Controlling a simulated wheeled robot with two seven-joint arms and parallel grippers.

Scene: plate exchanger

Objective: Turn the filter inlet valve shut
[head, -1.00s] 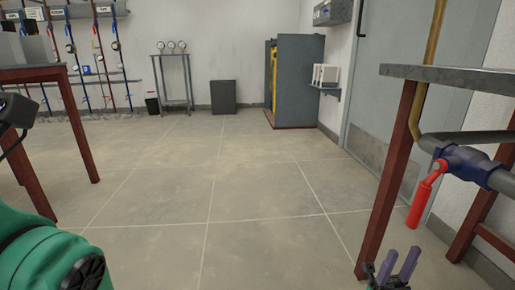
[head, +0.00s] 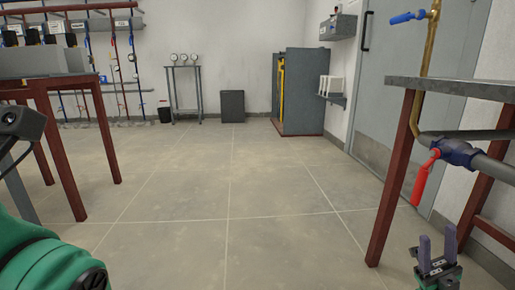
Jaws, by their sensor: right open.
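A valve with a blue body (head: 458,152) and a red lever handle (head: 425,178) sits on a grey pipe at the right, below a bench top. The red handle hangs down, crosswise to the pipe. A second valve with a blue lever (head: 408,17) is on the brass pipe at the upper right; its lever points left. I see no label telling which is the filter inlet valve. My right gripper (head: 437,243) is at the bottom right, open and empty, with its fingers pointing up, below and apart from the red handle. My left gripper is not in view.
A bench with a grey top (head: 455,88) and red legs stands at the right, its near leg (head: 394,185) left of the red handle. Another table (head: 45,82) stands at the left. A grey cabinet (head: 305,95) stands at the back. The middle floor is clear.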

